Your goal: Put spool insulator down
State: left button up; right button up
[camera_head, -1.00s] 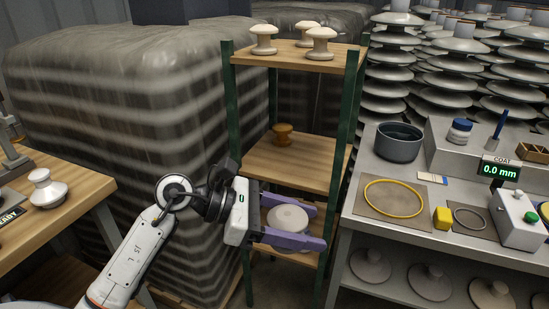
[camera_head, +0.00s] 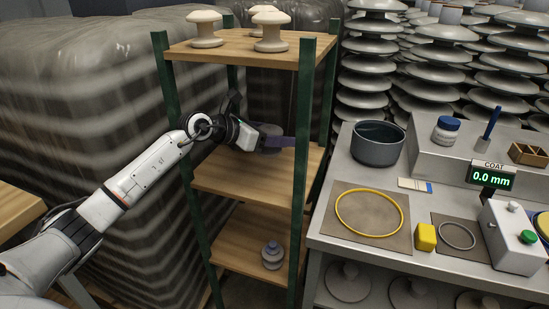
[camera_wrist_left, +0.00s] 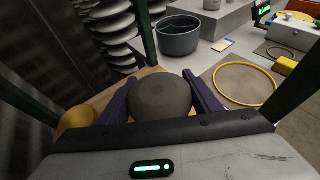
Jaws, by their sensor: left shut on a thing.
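My left gripper (camera_head: 284,143) reaches into the wooden rack from the left, between its top and middle shelves. Its purple fingers are shut on a grey spool insulator (camera_head: 268,133). In the left wrist view the grey insulator (camera_wrist_left: 160,94) shows its round end between the two fingers. It is over the middle shelf (camera_head: 238,180); I cannot tell whether it touches the board. A brown spool (camera_wrist_left: 76,119) stands left of the fingers in the left wrist view and is hidden in the head view. My right gripper is not in view.
Cream spools (camera_head: 270,32) stand on the rack's top shelf (camera_head: 225,50). A grey spool with a bluish top (camera_head: 272,256) stands on the lower shelf. Green posts (camera_head: 302,190) bound the rack. At right is a bench with a dark pot (camera_head: 378,144) and a yellow ring (camera_head: 368,213).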

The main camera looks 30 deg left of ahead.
aim_at(277, 172)
pick_arm(q)
jog(key=shift+s+f, duration=0.2)
jog(key=shift+f, duration=1.3)
notch_tip(277, 172, down, 4)
jog(key=shift+f, duration=0.35)
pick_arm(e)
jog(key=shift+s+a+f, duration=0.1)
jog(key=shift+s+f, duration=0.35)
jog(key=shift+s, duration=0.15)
pick_arm(q)
jog(key=o, duration=1.1)
jog(key=shift+f+b, duration=0.2)
jog(key=shift+b, duration=0.15)
jog(key=o, duration=0.3)
jog(key=shift+o, duration=0.6)
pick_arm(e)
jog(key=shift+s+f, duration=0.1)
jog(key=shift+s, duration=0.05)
